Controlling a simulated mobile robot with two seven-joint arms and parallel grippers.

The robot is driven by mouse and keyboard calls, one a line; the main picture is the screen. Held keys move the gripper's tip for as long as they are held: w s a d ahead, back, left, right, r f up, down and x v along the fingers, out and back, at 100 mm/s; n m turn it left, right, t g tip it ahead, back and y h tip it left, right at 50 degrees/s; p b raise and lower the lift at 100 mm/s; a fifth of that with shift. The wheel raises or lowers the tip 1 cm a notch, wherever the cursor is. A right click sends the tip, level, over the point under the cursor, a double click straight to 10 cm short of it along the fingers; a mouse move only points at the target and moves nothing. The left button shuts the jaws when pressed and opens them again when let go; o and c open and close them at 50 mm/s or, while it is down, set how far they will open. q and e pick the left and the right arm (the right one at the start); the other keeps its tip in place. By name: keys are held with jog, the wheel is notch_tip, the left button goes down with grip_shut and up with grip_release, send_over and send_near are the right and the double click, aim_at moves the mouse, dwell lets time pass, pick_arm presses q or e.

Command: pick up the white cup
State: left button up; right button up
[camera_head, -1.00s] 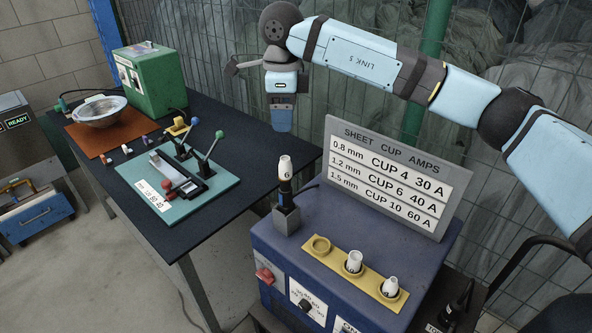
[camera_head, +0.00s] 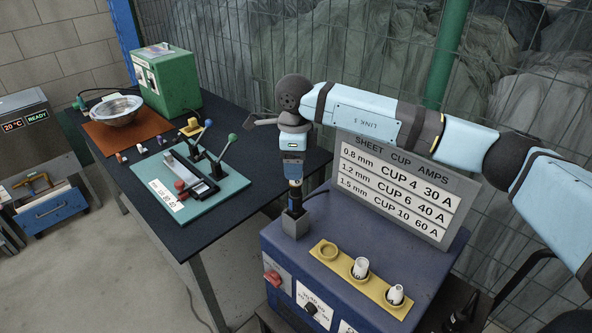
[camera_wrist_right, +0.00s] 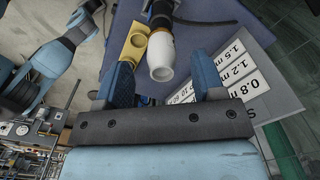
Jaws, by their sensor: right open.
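A white cup (camera_wrist_right: 161,58) sits on the end of a dark torch that stands in a holder on the blue machine. In the wrist view my right gripper (camera_wrist_right: 163,68) is open, with one blue finger on each side of the cup and visible gaps. In the head view the right gripper (camera_head: 293,170) is above the torch (camera_head: 296,203) and hides most of the cup. Two other white cups, one (camera_head: 361,267) and another (camera_head: 396,294), sit in a yellow rack (camera_head: 343,266). My left gripper is not in view.
The blue machine (camera_head: 285,250) carries the rack, with one empty ring, and a sign (camera_head: 400,190) with cup sizes behind it. Left is a dark table (camera_head: 190,238) with a teal lever fixture (camera_head: 225,190), a metal bowl (camera_head: 117,110) and a green box (camera_head: 170,80). A wire fence stands behind.

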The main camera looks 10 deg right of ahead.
notch_tip(320, 180, down, 3)
jog(key=shift+f, duration=0.15)
jog(key=c, duration=1.1)
jog(key=shift+o, duration=0.2)
jog(key=shift+r, duration=0.2)
notch_tip(320, 180, up, 26)
jog(key=p, duration=0.1)
dwell(1.0)
jog(key=shift+d, duration=0.1)
